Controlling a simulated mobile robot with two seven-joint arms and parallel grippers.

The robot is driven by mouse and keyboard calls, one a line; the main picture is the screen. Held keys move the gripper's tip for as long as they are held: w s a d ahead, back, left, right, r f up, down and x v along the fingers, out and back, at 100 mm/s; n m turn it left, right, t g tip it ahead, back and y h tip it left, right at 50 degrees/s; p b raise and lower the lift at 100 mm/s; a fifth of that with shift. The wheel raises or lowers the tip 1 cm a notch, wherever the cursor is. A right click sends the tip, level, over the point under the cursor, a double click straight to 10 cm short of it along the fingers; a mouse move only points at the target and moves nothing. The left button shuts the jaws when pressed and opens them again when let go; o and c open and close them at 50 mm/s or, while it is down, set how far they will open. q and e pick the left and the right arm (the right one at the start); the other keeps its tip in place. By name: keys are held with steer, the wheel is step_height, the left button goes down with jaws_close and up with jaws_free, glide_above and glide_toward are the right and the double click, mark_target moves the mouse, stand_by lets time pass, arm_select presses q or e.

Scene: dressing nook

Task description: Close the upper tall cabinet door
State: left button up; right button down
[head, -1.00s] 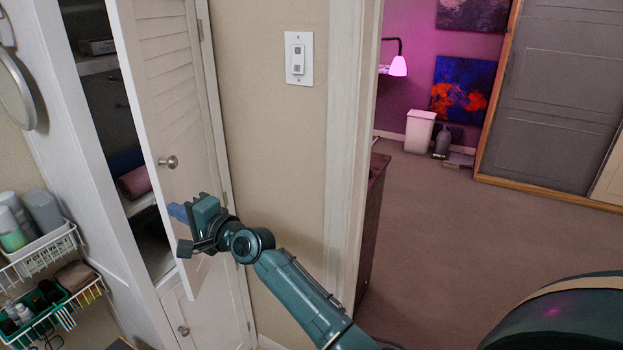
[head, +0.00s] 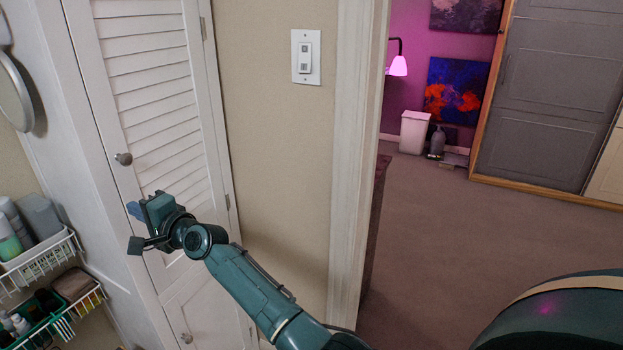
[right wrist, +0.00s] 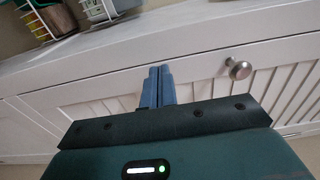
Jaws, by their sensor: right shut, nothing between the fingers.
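The upper tall cabinet door (head: 155,75) is white and louvred with a round knob (head: 123,159). In the head view it lies flush in its frame, with no shelves showing behind it. My right gripper (head: 134,210) is shut and empty at the door's lower part, below the knob. In the right wrist view the blue fingertips (right wrist: 158,72) are together near the door's edge, with the knob (right wrist: 238,68) to their right. I cannot tell if the fingers touch the door. My left gripper is not in view.
The lower cabinet door (head: 205,310) is below and looks shut. Wire racks (head: 40,265) with bottles hang at the left. A light switch (head: 306,57) is on the wall right of the cabinet. A doorway and open carpet (head: 450,220) lie to the right.

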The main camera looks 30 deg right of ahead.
stand_by(0.4)
steer(key=v, duration=1.3)
steer(key=s+d+f+n+g+h+p, duration=0.1)
steer(key=s+d+f+n+h, duration=0.15)
steer(key=s+f, duration=0.45)
steer(key=s+d+f+n+g+h, duration=0.15)
steer(key=s+f+n, duration=0.3)
steer(key=f, duration=0.55)
steer(key=s+d+f+n+g, duration=0.1)
steer(key=s+f+n, duration=0.3)
steer(key=s, duration=0.4)
steer(key=s+d+f+n+g+h, duration=0.1)
steer(key=s+f+n, duration=0.3)
steer(key=s, duration=0.5)
steer(key=shift+f+g, duration=0.3)
steer(key=shift+g, duration=0.05)
steer(key=shift+d, duration=0.1)
